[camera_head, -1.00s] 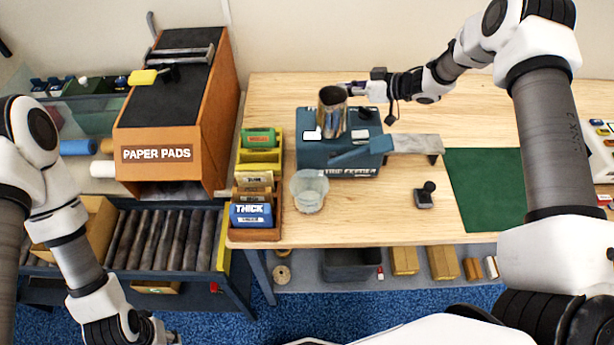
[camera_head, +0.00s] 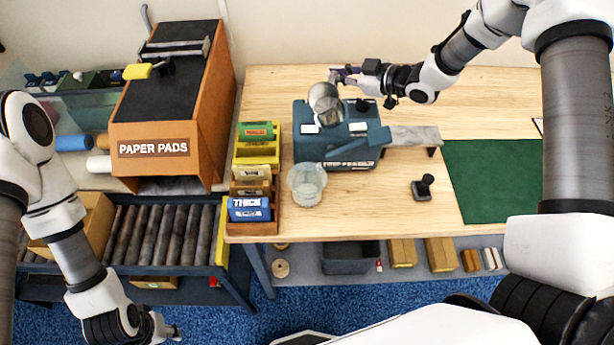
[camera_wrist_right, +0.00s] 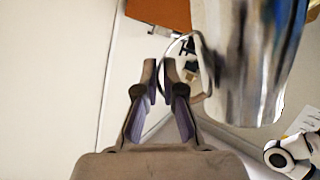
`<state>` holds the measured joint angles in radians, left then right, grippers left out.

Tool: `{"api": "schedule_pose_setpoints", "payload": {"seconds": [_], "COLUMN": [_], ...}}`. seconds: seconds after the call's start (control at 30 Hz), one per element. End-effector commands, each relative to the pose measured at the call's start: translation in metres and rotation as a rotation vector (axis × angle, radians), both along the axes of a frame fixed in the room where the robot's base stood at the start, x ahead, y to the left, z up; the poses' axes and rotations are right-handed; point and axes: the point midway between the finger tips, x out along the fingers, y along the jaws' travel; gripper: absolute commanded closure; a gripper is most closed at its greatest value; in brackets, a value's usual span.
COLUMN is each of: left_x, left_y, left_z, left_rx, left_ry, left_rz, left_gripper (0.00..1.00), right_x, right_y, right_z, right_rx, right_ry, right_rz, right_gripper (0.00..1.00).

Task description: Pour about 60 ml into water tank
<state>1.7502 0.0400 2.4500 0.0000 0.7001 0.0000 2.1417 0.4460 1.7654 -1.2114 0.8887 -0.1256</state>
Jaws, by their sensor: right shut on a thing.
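A shiny metal jug (camera_head: 326,104) hangs above the blue feeder machine (camera_head: 312,146), tilted, with its mouth turned toward the front. My right gripper (camera_head: 345,75) is shut on the jug's handle. In the right wrist view the fingers (camera_wrist_right: 160,78) meet at the thin loop handle (camera_wrist_right: 207,88), with the jug's body (camera_wrist_right: 245,60) to the right. No stream of water is visible. I cannot tell which part of the machine is the water tank. A clear cup (camera_head: 307,186) stands upright on the table before the machine. My left gripper (camera_head: 165,329) is low at the left, away from the table; its jaws are unclear.
A rack of coloured boxes (camera_head: 254,172) stands left of the machine. A metal ramp (camera_head: 412,136) sticks out at its right. A black stamp (camera_head: 424,188) and a green mat (camera_head: 490,180) lie further right. An orange paper pads dispenser (camera_head: 168,150) and rollers (camera_head: 160,235) are at the left.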

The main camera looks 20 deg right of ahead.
Motion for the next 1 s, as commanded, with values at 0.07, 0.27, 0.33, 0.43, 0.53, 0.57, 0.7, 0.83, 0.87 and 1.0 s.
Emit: {"api": "schedule_pose_setpoints", "payload": {"seconds": [0.07,0.27,0.33,0.43,0.53,0.57,0.7,0.83,0.87,1.0], "left_x": [0.0,0.0,0.0,0.0,0.0,0.0,0.0,0.0,0.0,0.0], "left_y": [0.0,0.0,0.0,0.0,0.0,0.0,0.0,0.0,0.0,0.0], "left_z": [-0.006,-0.029,-0.035,-0.043,-0.05,-0.048,-0.05,-0.053,-0.055,-0.06], "left_rx": [0.0,0.0,0.0,0.0,0.0,0.0,0.0,0.0,0.0,0.0], "left_ry": [0.0,0.001,0.001,0.0,0.0,0.0,0.0,0.0,0.0,0.0], "left_rz": [0.0,0.0,0.0,0.0,0.0,0.0,0.0,0.0,0.0,0.0], "left_gripper": [0.6,0.6,0.6,0.6,0.6,0.6,0.6,0.6,0.6,0.6], "right_x": [-0.005,-0.017,-0.021,-0.025,-0.029,-0.03,-0.034,-0.037,-0.037,-0.039], "right_y": [0.004,0.016,0.019,0.022,0.025,0.026,0.029,0.031,0.032,0.034], "right_z": [0.006,0.004,0.005,0.006,0.008,0.013,0.023,0.028,0.027,0.026], "right_rx": [-0.029,-0.114,-0.143,-0.186,-0.228,-0.24,-0.29,-0.323,-0.328,-0.351], "right_ry": [-0.04,-0.138,-0.173,-0.222,-0.271,-0.287,-0.346,-0.382,-0.388,-0.415], "right_rz": [-0.001,0.001,0.001,0.0,0.001,0.001,0.001,0.001,0.001,0.002], "right_gripper": [1.0,1.0,1.0,1.0,1.0,1.0,1.0,1.0,1.0,1.0]}}
